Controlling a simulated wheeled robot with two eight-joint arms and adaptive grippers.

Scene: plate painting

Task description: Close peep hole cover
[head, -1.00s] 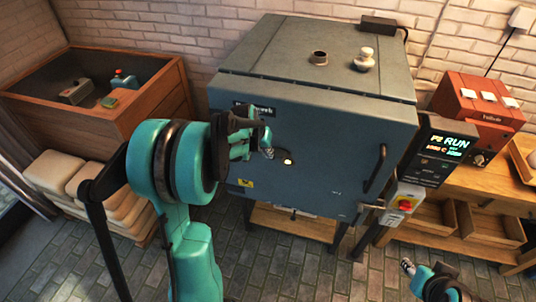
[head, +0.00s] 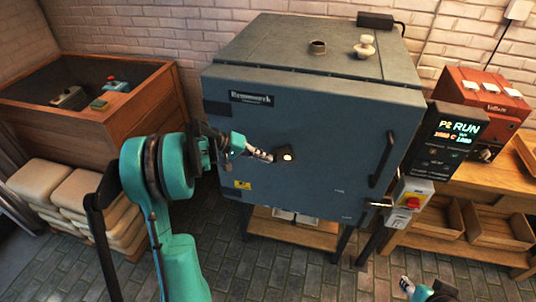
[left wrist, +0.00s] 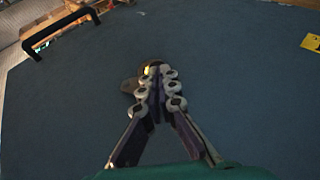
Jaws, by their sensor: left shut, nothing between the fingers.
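The blue-grey kiln (head: 305,115) has a small peep hole (head: 288,154) in its front door, glowing yellow, so it is at least partly uncovered. A dark piece around the glow looks like the peep hole cover; it shows better in the left wrist view (left wrist: 130,86), partly hidden behind my fingers. My left gripper (head: 268,156) is shut and empty, its tips just left of the glowing hole. In the left wrist view the fingertips (left wrist: 157,76) overlap the hole; I cannot tell whether they touch the cover. My right gripper (head: 407,287) shows only partly at the bottom edge.
The door has a dark handle (head: 382,160) at its right. A controller (head: 452,145) reading RUN and a switch box with a red knob (head: 412,203) stand right of it. A wooden bench (head: 470,240) is at the right. A wooden bin (head: 140,110) and stacked sacks are at the left.

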